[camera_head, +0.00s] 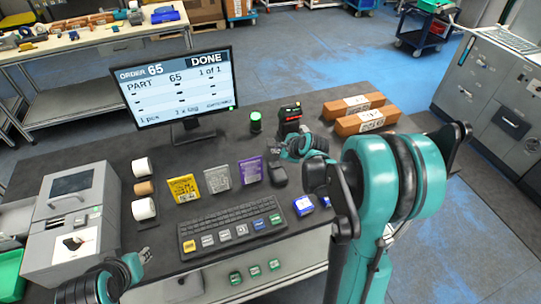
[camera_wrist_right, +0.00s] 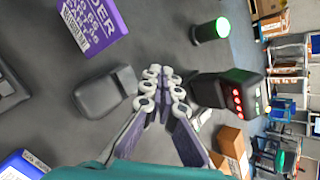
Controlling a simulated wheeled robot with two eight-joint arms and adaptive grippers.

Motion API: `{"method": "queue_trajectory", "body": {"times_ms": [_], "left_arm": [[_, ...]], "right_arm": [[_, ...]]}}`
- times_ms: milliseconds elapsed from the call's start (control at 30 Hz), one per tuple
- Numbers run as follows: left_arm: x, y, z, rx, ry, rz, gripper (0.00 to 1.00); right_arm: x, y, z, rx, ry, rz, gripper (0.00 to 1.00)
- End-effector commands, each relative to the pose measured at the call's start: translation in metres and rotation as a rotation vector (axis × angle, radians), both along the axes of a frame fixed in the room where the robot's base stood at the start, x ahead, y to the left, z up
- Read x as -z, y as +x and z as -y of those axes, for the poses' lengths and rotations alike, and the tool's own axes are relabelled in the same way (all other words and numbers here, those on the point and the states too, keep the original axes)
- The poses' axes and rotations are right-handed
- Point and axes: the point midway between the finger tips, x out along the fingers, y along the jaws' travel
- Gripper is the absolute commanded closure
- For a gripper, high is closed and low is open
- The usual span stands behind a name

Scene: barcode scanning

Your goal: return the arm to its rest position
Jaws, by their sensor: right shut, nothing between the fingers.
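My right arm reaches over the dark desk from the lower right in the head view. My right gripper (camera_head: 303,147) is above the desk, just in front of the black scanner (camera_head: 290,117), and partly hidden by its own arm. In the right wrist view its fingers (camera_wrist_right: 163,85) are together with nothing between them. The mouse (camera_wrist_right: 105,92) lies left of the fingers, and the scanner (camera_wrist_right: 230,92), with red lights, stands to their right. My left gripper (camera_head: 128,272) shows only in part at the lower left, beside the grey printer; its fingers are not clear.
A monitor (camera_head: 180,88) reads "ORDER 65 DONE". A keyboard (camera_head: 228,226), yellow, grey and purple cards, and a blue box (camera_head: 303,205) lie on the desk. Brown boxes (camera_head: 366,120) lie at its far right.

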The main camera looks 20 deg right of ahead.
Motion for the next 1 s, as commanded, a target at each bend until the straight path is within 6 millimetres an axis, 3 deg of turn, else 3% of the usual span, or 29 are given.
{"method": "queue_trajectory", "body": {"times_ms": [233, 367, 467, 700, 900, 1000], "left_arm": [[0.000, 0.000, 0.000, 0.000, 0.000, 0.000, 0.71], [0.004, 0.000, 0.000, 0.000, 0.000, 0.000, 0.71], [0.009, 0.000, 0.000, 0.000, 0.000, 0.000, 0.71], [0.021, 0.000, 0.000, 0.000, 0.000, 0.000, 0.71], [0.029, 0.000, 0.000, 0.000, 0.000, 0.000, 0.71], [0.032, 0.000, 0.000, 0.000, 0.000, 0.000, 0.71]], "right_arm": [[-0.002, -0.002, -0.003, -0.017, -0.016, 0.000, 1.00], [-0.015, -0.018, -0.019, -0.135, -0.134, -0.002, 1.00], [-0.031, -0.044, -0.041, -0.317, -0.313, -0.004, 1.00], [-0.056, -0.128, -0.089, -0.857, -0.815, 0.000, 1.00], [-0.055, -0.199, -0.112, -1.301, -1.199, 0.012, 1.00], [-0.049, -0.225, -0.116, -1.474, -1.343, 0.017, 1.00]]}}
